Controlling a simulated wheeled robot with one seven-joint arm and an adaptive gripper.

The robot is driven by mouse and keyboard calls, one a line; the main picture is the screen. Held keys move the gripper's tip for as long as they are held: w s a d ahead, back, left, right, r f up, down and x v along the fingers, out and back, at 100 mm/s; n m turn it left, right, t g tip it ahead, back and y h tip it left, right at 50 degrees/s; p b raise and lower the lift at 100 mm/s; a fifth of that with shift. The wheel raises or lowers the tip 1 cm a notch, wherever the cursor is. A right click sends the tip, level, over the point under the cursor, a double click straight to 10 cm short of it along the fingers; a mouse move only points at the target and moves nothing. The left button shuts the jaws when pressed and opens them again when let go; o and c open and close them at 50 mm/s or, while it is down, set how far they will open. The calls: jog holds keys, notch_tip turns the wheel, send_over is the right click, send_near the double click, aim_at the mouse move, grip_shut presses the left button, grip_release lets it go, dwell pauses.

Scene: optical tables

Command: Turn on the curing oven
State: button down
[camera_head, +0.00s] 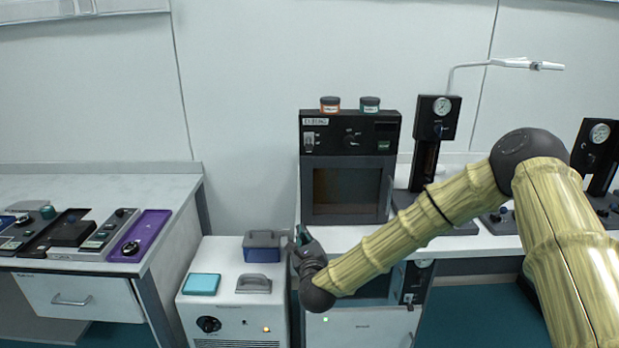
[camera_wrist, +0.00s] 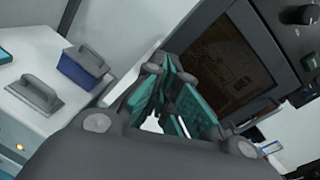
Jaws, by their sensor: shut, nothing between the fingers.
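The curing oven (camera_head: 347,190) is a black box on the right-hand bench, with a dark window in its front. Its upper panel carries a pale switch (camera_head: 310,139) at the left, a dark knob (camera_head: 352,139) near the middle and a small green patch (camera_head: 384,146) at the right. My gripper (camera_head: 299,237) is low, by the oven's lower left corner and below the panel. In the wrist view my gripper (camera_wrist: 172,103) has its teal-padded fingers together and empty. The oven (camera_wrist: 232,58) fills the upper right there, tilted; I cannot make out the switch in that view.
An orange-labelled jar (camera_head: 330,104) and a teal-labelled jar (camera_head: 370,104) stand on the oven. A white cabinet (camera_head: 232,312) at left holds a blue block (camera_head: 262,250), a grey handled tool (camera_head: 253,285) and a teal pad (camera_head: 201,284). Gauge stands (camera_head: 436,120) are right.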

aim_at(309, 162)
jog(key=w+r+m+t+h, duration=0.1)
jog(key=w+r+m, duration=0.1)
jog(key=r, duration=0.3)
jog(key=w+d+r+m+t+h, duration=0.1)
jog(key=w+r+m, duration=0.1)
jog(key=r+m, duration=0.2)
notch_tip(309, 162, up, 2)
jog(key=shift+w+d+r+m+t, duration=0.25)
jog(key=shift+w+d+m+t, duration=0.05)
jog(key=w+p, duration=0.1)
jog(key=w, duration=0.2)
jog(key=w+r+p, duration=0.1)
jog(key=w, duration=0.2)
jog(key=w+r+p, duration=0.1)
jog(key=w, duration=0.2)
jog(key=shift+w+p, duration=0.3)
jog(key=shift+w, duration=0.05)
jog(key=shift+r, duration=0.3)
jog(key=shift+s+r+p, duration=0.5)
jog(key=shift+r+p, duration=0.05)
jog(key=shift+r, duration=0.15)
jog(key=shift+s+r+p, duration=0.45)
jog(key=shift+r+p, duration=0.05)
jog(key=shift+r, duration=0.15)
